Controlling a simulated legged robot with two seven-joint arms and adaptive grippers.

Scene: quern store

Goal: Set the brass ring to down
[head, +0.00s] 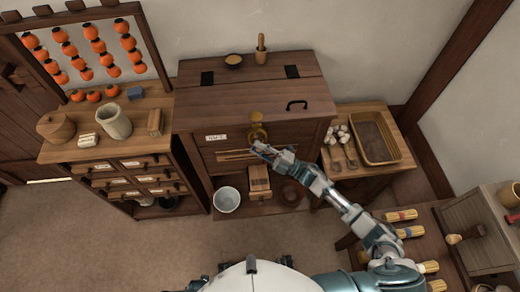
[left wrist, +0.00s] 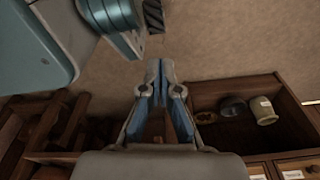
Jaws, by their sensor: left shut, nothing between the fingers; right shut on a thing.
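The brass ring (head: 257,133) hangs below a brass plate on the front of the dark wooden chest (head: 195,155), above a slot in that front. My right gripper (head: 258,147) reaches up from the lower right and is shut on the brass ring at its lower edge. The fingers hide part of the ring, and its exact angle is too small to tell. My left gripper (left wrist: 160,68) shows in the left wrist view, shut and empty, pointing over the floor away from the chest.
A small wooden drawer box (head: 259,181) and a white bowl (head: 227,199) stand under the slot. A side table with a tray (head: 398,150) is at the right. A drawer cabinet (head: 70,152) with a jar (head: 114,122) and an orange bead frame is at the left.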

